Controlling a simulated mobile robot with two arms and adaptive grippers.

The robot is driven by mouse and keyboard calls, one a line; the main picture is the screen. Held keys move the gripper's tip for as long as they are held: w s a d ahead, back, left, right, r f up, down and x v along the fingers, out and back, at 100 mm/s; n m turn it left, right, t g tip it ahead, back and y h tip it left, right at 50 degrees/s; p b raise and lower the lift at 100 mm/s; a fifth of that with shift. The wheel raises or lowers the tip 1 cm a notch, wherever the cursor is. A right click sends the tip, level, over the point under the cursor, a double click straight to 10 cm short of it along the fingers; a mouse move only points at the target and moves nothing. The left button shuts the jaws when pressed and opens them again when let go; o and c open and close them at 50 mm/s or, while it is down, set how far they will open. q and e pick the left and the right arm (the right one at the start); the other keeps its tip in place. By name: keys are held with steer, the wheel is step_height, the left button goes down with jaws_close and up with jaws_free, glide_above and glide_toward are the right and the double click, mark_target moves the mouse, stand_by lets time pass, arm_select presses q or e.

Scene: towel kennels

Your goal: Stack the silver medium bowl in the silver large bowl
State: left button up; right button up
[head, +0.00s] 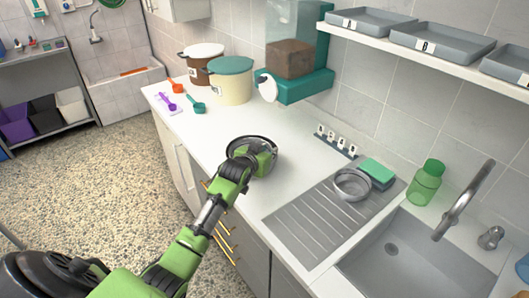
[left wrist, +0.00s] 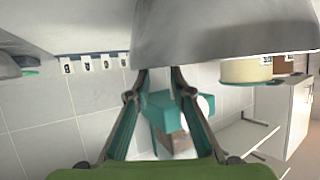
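The larger silver bowl (head: 236,146), which I take for the large one, stands upright on the white counter. My left gripper (head: 250,158) is at its near side, overlapping it. The smaller silver bowl (head: 352,185), which I take for the medium one, sits on the draining board near the green sponge. My right gripper is not in view.
The metal draining board (head: 305,225) leads to a sink (head: 400,262) with a tap. Lidded canisters (head: 232,85) and scoops are farther back. Bare counter lies around the larger bowl.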

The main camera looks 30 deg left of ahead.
arm_select(q)
steer(key=shift+r, duration=0.7)
steer(key=shift+s, duration=0.35)
steer(key=b+v, duration=0.1)
steer(key=v, duration=1)
steer(key=shift+s+d, duration=0.1)
steer(key=shift+s, duration=0.05)
